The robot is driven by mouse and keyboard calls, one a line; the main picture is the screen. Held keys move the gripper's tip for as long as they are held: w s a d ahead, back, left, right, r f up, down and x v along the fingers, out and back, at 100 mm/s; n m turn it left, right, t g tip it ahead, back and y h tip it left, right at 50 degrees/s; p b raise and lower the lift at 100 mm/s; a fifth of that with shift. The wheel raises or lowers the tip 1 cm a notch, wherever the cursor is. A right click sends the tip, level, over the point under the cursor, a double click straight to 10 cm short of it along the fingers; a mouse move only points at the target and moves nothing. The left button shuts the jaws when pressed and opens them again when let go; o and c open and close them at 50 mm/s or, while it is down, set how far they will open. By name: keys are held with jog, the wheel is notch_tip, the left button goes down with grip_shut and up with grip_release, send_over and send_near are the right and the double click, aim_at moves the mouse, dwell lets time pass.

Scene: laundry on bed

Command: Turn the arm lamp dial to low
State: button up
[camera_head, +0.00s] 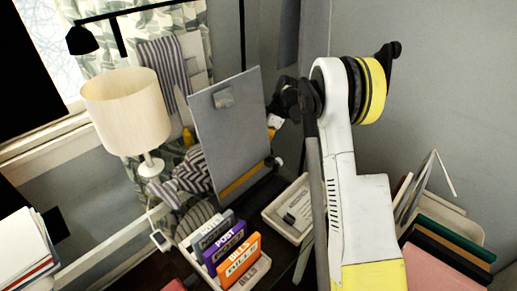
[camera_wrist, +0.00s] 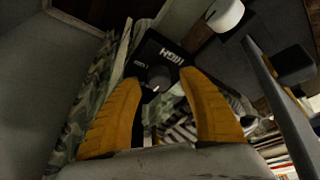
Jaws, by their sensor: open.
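The arm lamp's black shade (camera_head: 82,40) and thin black arm show at the top left of the head view. In the wrist view, a black plate (camera_wrist: 148,52) carries the word HIGH and a smaller, hard-to-read label. A dark round dial (camera_wrist: 158,76) with a small pale mark sits on that plate. My gripper (camera_wrist: 163,82) is open, with its yellow fingers to the left and right of the dial. I cannot tell whether either finger touches it. In the head view the fingers are largely hidden behind dark wrist parts.
A cream lamp (camera_head: 126,110) stands at left. A grey upright board (camera_head: 229,135) stands close to my arm's left. Below are a white tray (camera_head: 288,225), colored mail dividers (camera_head: 239,258) and striped cloth (camera_head: 188,180). Books (camera_head: 450,240) lie at right.

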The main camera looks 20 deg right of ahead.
jog(key=shift+a+f, duration=0.15)
jog(key=shift+f, duration=0.2)
grip_shut()
jog(key=shift+m, duration=0.3)
jog(key=m+t, duration=0.1)
jog(key=m, duration=0.2)
jog(key=shift+h+p, duration=0.3)
jog(key=shift+p, duration=0.05)
jog(key=shift+m+t+h, duration=0.5)
jog(key=shift+m, duration=1.2)
